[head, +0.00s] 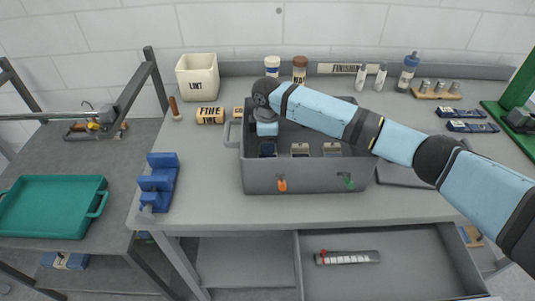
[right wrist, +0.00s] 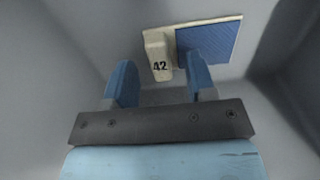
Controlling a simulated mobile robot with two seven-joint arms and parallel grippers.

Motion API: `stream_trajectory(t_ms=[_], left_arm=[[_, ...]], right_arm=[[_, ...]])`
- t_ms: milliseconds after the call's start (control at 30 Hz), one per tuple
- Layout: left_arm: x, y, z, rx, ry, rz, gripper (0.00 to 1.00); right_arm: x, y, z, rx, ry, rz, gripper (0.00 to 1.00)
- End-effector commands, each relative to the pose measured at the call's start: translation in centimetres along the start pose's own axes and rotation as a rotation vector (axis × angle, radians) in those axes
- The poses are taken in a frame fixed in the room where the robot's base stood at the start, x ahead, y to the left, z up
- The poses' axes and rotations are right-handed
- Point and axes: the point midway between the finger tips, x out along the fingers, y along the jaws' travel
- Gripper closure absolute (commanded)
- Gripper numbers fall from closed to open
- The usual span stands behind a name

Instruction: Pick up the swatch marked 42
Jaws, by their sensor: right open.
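The swatch marked 42 (right wrist: 208,42) shows in the right wrist view as a blue panel with a cream tab bearing the black number. It lies inside the grey bin (head: 310,182) on the bench. In the head view a dark blue swatch (head: 268,150) sits in the bin just below my right gripper (head: 267,130); its number is not readable there. In the right wrist view my right gripper (right wrist: 160,82) is open, its two blue fingers apart on either side of the 42 tab, with nothing between them. My left gripper is not in view.
Two other swatches (head: 300,150) (head: 332,149) sit in the bin to the right. The bin's walls surround my gripper. A blue fixture (head: 158,182) stands left of the bin, and an open drawer (head: 400,262) is below the bench. A lint pot (head: 198,78) stands behind.

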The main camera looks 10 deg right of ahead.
Motion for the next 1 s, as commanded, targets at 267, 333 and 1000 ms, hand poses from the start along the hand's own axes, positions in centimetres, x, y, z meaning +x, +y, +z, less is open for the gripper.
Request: stream_trajectory(t_ms=[267, 333, 1000], left_arm=[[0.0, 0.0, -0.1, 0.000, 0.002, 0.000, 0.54], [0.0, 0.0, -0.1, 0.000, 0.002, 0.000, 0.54], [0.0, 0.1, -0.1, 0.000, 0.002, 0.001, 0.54]], right_arm=[[1.1, 0.0, 0.0, 0.000, 0.000, 0.000, 0.49], [1.1, 0.0, 0.0, 0.000, 0.000, 0.000, 0.49], [-0.4, 0.1, 0.0, 0.000, 0.002, 0.002, 1.00]])
